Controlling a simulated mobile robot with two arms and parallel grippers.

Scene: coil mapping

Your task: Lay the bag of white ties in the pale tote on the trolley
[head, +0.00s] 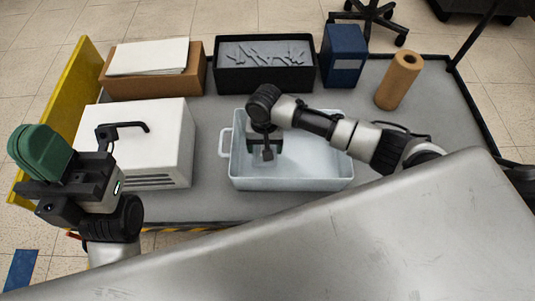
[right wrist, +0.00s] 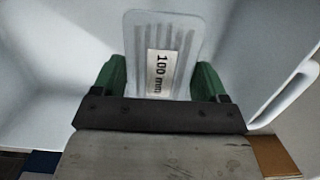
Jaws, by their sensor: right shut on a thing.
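The pale tote (head: 290,184) stands on the grey trolley (head: 210,203), with a handle at its left end. My right gripper (head: 265,154) reaches down inside the tote, toward its left part. In the right wrist view my right gripper (right wrist: 160,78) has its green fingers on either side of the bag of white ties (right wrist: 165,28), which is pale, ribbed and labelled "100 mm". Tote walls surround it there. The bag's lower part is hidden, and I cannot tell whether it touches the tote floor. My left gripper (head: 40,152), with green fingers, is raised at the left, away from the tote; its finger gap is not clear.
A white box with a black handle (head: 150,150) stands left of the tote. Behind are a brown carton with papers (head: 150,84), a black bin (head: 265,82), a blue box (head: 343,55) and a brown roll (head: 398,80). A grey surface (head: 330,240) fills the front.

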